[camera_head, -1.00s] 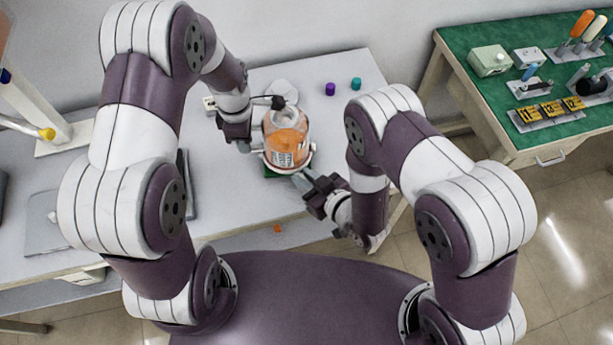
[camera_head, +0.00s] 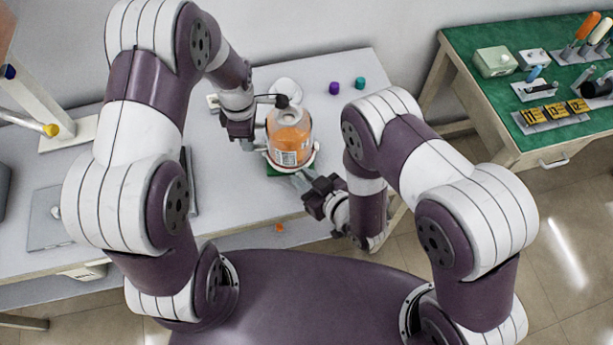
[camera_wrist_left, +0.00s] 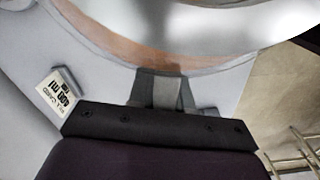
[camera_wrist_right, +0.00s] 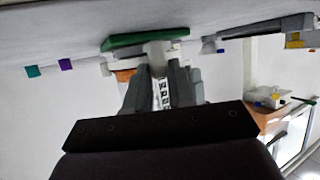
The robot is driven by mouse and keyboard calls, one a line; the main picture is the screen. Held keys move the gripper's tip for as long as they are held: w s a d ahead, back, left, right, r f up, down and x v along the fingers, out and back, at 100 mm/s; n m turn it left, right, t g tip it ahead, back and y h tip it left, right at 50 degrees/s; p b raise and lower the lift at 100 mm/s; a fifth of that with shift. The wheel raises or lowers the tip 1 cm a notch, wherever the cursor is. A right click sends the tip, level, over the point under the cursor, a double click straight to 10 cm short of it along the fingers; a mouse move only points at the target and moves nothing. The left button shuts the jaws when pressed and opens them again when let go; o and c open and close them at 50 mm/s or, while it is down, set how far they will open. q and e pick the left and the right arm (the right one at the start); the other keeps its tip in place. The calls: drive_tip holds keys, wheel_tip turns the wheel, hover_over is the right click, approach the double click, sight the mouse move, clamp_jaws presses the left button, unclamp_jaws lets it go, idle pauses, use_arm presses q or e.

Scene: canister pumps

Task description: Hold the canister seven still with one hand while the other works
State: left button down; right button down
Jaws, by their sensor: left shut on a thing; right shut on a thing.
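The canister (camera_head: 290,136), clear with orange contents and a barcode label, stands upright on the white table on a green base (camera_head: 277,170). My right gripper (camera_head: 302,183) is low at the canister's front right, shut on a small pale part (camera_wrist_right: 157,52) near the green base. The fingers hide most of that part.
A stand with a yellow-tipped arm (camera_head: 50,130) is at the left. A green-topped bench (camera_head: 520,90) with tools and yellow tags stands at the right.

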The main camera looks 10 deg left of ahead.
use_arm(q)
drive_tip(key=shift+s+f, duration=0.1)
use_arm(e)
drive_tip(key=shift+s+a, duration=0.25)
drive_tip(key=shift+a, duration=0.3)
drive_tip(key=shift+s+a, duration=0.2)
drive_tip(key=shift+a, duration=0.35)
drive_tip(key=c, duration=1.1)
unclamp_jaws()
drive_tip(key=shift+d, duration=0.1)
wheel_tip(320, 180, up, 10)
drive_tip(key=shift+r, duration=0.1)
